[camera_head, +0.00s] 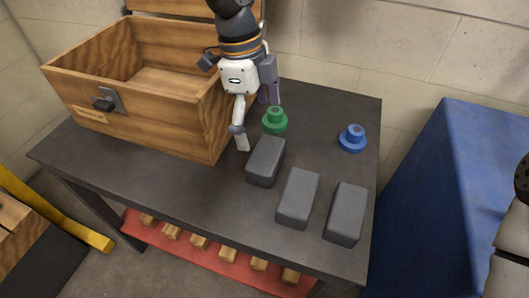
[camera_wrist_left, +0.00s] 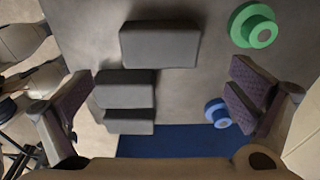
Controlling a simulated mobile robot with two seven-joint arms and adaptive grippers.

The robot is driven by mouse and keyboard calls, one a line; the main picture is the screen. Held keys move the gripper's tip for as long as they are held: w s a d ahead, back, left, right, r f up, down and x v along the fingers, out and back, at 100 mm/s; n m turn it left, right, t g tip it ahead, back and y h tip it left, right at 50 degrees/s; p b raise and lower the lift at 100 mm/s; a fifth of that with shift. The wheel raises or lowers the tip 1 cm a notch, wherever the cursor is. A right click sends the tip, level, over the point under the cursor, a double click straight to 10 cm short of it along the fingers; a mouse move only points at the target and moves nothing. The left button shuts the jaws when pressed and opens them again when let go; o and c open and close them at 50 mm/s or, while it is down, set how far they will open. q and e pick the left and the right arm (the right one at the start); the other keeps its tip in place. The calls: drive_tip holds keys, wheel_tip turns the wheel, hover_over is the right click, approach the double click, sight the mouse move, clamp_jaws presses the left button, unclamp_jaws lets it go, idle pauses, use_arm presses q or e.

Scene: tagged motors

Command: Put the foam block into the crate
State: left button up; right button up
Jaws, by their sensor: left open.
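Three similar grey blocks lie in a staggered row on the table; I cannot tell by looks which is foam. The nearest to the crate is the left block (camera_head: 266,161), then the middle block (camera_head: 298,198) and the right block (camera_head: 345,213). They also show in the left wrist view: one larger block (camera_wrist_left: 160,44) and two beside it (camera_wrist_left: 125,88) (camera_wrist_left: 128,121). The wooden crate (camera_head: 150,128) stands open at the table's left. My left gripper (camera_head: 256,120) is open and empty, above the table between the crate and the left block.
A green flanged part (camera_head: 275,121) stands behind the left block, and a blue one (camera_head: 352,139) stands at the back right of the dark table (camera_head: 210,190). The crate's lid (camera_head: 180,6) is raised. A blue box-like surface (camera_head: 440,190) is at the right. A red shelf (camera_head: 190,248) lies below.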

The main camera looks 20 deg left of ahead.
sight(265, 153)
use_arm(q)
drive_tip(key=f, duration=0.3)
drive_tip(key=d+f, duration=0.1)
drive_tip(key=f, duration=0.6)
drive_tip(key=shift+d+f, duration=0.1)
drive_tip(key=shift+d, duration=0.3)
drive_tip(key=c, duration=0.6)
drive_tip(key=shift+c, duration=0.2)
